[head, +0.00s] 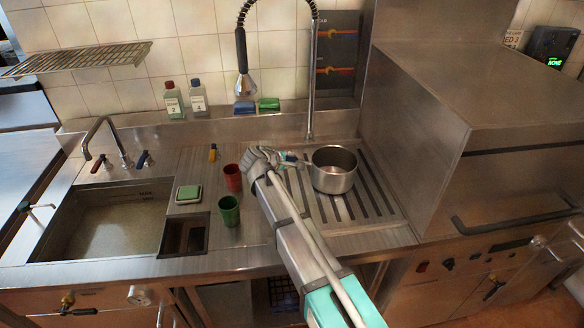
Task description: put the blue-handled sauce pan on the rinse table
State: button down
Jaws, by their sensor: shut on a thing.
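The sauce pan (334,170) is a round steel pot, upright and open at the top, over the dark-ribbed right part of the steel rinse table (375,228). I cannot tell whether its base touches the surface. Its blue handle (293,160) points left, partly hidden by my gripper. My arm reaches in from the lower right, and my gripper (280,158) is shut on the handle, left of the pot. The fingertips are small and partly hidden here.
A red cup (233,177) and a green cup (229,211) stand left of my arm. A sink (110,225), a green sponge (188,194) and two bottles (186,99) are further left. A hanging sprayer (244,80) is behind; a tall steel machine (470,130) bounds the right.

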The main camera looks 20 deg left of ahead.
jog(key=shift+f, duration=0.3)
jog(key=shift+c, duration=2.2)
grip_release()
jog(key=shift+s+r, duration=0.1)
jog(key=shift+s, duration=0.05)
jog(key=p+v, duration=0.6)
jog(key=v, duration=0.5)
jog(key=shift+s, duration=0.4)
jog(key=shift+r, duration=0.1)
